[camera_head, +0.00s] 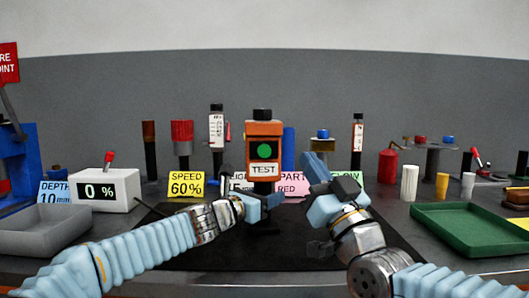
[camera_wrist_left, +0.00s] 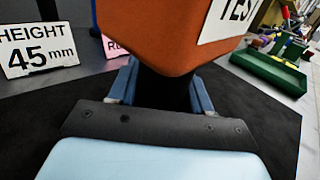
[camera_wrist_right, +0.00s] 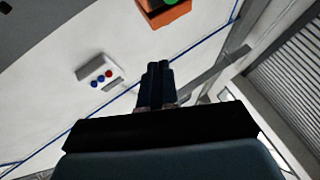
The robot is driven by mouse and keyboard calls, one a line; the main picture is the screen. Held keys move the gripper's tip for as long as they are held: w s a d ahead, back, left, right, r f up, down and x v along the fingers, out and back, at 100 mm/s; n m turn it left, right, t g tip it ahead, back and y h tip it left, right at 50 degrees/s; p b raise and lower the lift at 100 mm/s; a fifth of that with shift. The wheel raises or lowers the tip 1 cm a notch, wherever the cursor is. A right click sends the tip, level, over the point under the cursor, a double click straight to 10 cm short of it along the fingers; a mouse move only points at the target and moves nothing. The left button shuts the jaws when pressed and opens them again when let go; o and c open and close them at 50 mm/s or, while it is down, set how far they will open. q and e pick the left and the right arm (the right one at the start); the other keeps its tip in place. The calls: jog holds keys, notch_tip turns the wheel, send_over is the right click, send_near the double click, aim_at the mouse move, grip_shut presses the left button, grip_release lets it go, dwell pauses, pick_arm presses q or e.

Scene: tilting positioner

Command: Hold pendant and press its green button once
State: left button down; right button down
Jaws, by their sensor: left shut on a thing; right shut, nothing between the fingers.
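The orange pendant (camera_head: 249,147) stands upright at the centre of the head view, with a round green button (camera_head: 264,150) above a white TEST label. My left gripper (camera_head: 262,203) is shut on its dark lower part; in the left wrist view the fingers (camera_wrist_left: 163,92) close around that part beneath the orange body (camera_wrist_left: 155,35). My right gripper (camera_head: 317,165) is shut and empty, to the right of the pendant and apart from it. In the right wrist view its closed fingertips (camera_wrist_right: 159,68) lie below the pendant (camera_wrist_right: 152,17), whose green button (camera_wrist_right: 171,2) is partly cut off.
A grey tray (camera_head: 40,226) and a white 0 % display box (camera_head: 120,190) stand at left. A green tray (camera_head: 470,228) lies at right. Label cards, such as the yellow SPEED card (camera_head: 186,184), and several upright tools stand behind the black mat (camera_head: 190,255).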

jog(key=s+a+n+g+y, duration=0.2)
jog(key=s+a+y, duration=0.1)
jog(key=a, duration=0.3)
jog(key=shift+a+y, duration=0.35)
jog(key=shift+y, duration=0.35)
send_near(262, 145)
jog(key=shift+w+a+r, duration=0.35)
jog(key=shift+a+r, duration=0.15)
jog(key=shift+r, duration=0.15)
jog(key=shift+w+a+r, duration=0.4)
jog(key=shift+a+r, duration=0.15)
jog(key=shift+r, duration=0.1)
jog(key=shift+w+a+r, duration=0.35)
jog(key=shift+a+r, duration=0.15)
jog(key=shift+r, duration=0.15)
jog(key=shift+w, duration=0.4)
jog(key=shift+w, duration=0.6)
dwell(0.8)
jog(key=shift+s, duration=1)
